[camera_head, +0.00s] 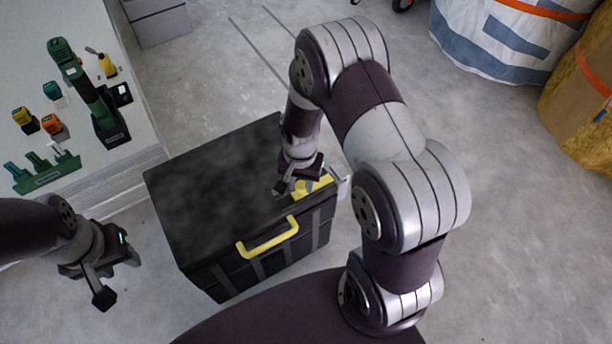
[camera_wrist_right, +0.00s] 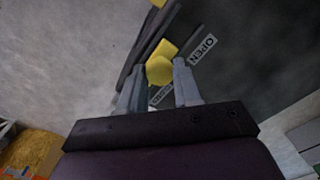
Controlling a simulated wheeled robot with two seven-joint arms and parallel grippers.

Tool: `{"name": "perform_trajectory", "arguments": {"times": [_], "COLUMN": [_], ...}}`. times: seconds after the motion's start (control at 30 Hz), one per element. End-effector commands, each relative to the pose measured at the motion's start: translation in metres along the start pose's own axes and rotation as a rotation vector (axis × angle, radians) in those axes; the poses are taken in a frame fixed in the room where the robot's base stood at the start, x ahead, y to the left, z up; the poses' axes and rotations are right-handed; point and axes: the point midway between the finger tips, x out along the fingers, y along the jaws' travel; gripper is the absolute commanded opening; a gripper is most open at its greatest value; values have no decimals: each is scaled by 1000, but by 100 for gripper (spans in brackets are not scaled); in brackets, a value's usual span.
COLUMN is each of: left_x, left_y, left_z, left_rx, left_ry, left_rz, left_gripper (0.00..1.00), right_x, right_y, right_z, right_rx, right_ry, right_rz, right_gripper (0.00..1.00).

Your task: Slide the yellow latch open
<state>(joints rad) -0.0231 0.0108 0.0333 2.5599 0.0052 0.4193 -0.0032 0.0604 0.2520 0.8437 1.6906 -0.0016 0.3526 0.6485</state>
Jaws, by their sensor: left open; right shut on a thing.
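The black box (camera_head: 215,190) stands on the floor with its lid down and a yellow handle (camera_head: 268,241) on its front side. The yellow latch (camera_head: 318,186) is on the lid near the box's right edge, partly covered by my right gripper. In the right wrist view, the latch's yellow knob (camera_wrist_right: 160,70) is between the fingers of my right gripper (camera_wrist_right: 157,90), which is shut on it. An OPEN label (camera_wrist_right: 203,47) is beside it, and a second label lies partly behind the fingers. My left gripper (camera_head: 118,277) is open and empty, left of the box.
A pale table (camera_head: 110,25) at the upper left holds a green drill (camera_head: 90,95), several colored parts and a green rack (camera_head: 45,175). A grey container (camera_head: 158,22) stands behind it. Large bags (camera_head: 490,45) are at the upper right. Floor is clear right of the box.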

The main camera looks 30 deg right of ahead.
Motion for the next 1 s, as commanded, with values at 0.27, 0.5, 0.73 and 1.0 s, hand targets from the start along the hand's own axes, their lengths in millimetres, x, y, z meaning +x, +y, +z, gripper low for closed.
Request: {"name": "perform_trajectory", "arguments": {"times": [0.27,0.5,0.73,1.0], "left_x": [1,-5,-37,-56], "left_y": [0,0,0,0], "left_z": [0,0,-4,-7], "left_rx": [0,0,0,0], "left_ry": [0,0,0,0], "left_rz": [0,0,0,0], "left_gripper": [43,43,43,43], "right_x": [1,-9,-71,-121], "right_y": [0,0,-1,-1], "right_z": [2,1,1,1], "right_rx": [0,0,-1,-2], "right_ry": [-4,-2,0,-3], "right_rz": [2,0,-1,1], "right_gripper": [59,59,59,59]}}
